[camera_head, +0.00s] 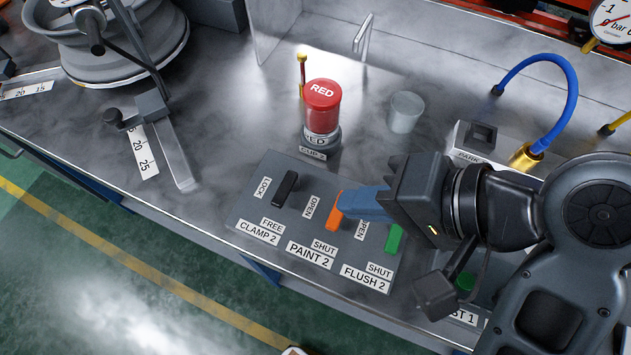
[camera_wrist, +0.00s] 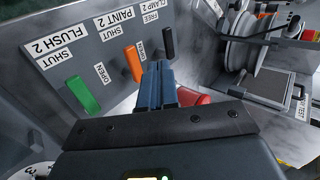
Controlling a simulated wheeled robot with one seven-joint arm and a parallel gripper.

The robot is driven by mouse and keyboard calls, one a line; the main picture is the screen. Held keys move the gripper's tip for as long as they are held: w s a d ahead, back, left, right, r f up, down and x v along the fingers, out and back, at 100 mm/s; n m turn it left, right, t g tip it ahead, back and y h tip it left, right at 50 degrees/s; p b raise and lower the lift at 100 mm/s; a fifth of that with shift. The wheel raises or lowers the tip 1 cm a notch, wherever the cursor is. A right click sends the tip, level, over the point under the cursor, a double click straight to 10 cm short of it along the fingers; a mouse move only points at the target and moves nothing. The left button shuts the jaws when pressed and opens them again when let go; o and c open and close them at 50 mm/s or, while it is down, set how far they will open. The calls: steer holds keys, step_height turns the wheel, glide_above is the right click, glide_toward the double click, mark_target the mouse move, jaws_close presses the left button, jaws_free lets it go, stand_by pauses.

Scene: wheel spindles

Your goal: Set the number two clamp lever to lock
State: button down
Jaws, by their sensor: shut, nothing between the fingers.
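The green flush 2 lever (camera_head: 394,238) is under my wrist. A red paint cup (camera_head: 322,101) and a clear cup (camera_head: 405,112) stand behind the panel. A wheel on a spindle (camera_head: 110,45) is at the back left. The space above the black lever is clear.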

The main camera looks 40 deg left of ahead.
mark_target(286, 192)
steer(key=x, duration=1)
steer(key=shift+s+a+m, duration=0.1)
steer(key=shift+m, duration=0.2)
stand_by(0.4)
